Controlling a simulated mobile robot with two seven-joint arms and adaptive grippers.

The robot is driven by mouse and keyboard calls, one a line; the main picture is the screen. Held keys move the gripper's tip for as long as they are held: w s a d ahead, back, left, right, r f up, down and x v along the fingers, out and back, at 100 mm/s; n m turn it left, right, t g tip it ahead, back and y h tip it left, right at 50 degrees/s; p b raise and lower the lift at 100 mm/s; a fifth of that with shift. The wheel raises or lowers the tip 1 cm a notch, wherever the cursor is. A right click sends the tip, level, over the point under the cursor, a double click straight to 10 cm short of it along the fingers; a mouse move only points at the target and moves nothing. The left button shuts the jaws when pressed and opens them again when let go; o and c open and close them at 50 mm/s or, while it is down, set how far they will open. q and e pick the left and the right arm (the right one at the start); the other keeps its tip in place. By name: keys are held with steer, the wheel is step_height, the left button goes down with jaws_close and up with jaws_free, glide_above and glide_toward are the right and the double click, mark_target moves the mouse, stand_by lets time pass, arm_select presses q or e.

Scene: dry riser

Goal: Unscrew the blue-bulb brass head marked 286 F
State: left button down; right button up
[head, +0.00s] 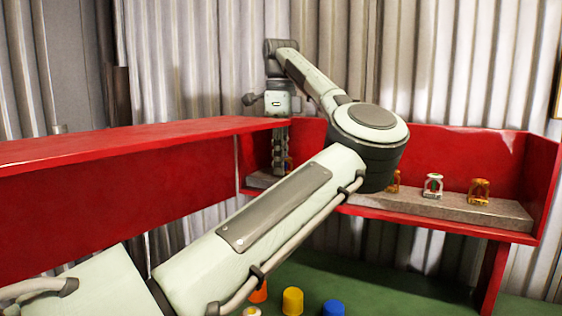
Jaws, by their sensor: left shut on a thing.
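My left gripper (279,168) points straight down at the left end of the grey ledge in the red cabinet. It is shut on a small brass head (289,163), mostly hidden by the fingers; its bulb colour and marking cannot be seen. Further right on the ledge stand a brass head (393,182), partly hidden by my arm, a silvery head (433,185) and another brass head (479,191). No markings can be read at this size. My right gripper is out of view.
The grey ledge (510,212) sits inside red cabinet walls (470,152). A long red panel (120,180) runs along the left. Below, on a green surface (400,290), stand an orange cap (259,293), a yellow cap (292,301) and a blue cap (333,308). My left arm crosses the middle.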

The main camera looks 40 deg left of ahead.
arm_select(q)
steer(key=n, duration=0.2)
steer(key=shift+s+d+n, duration=0.1)
steer(key=shift+n, duration=0.3)
steer(key=shift+n, duration=0.5)
steer(key=n, duration=0.4)
steer(key=shift+s+d, duration=0.15)
steer(key=shift+d, duration=0.1)
steer(key=shift+n, duration=0.4)
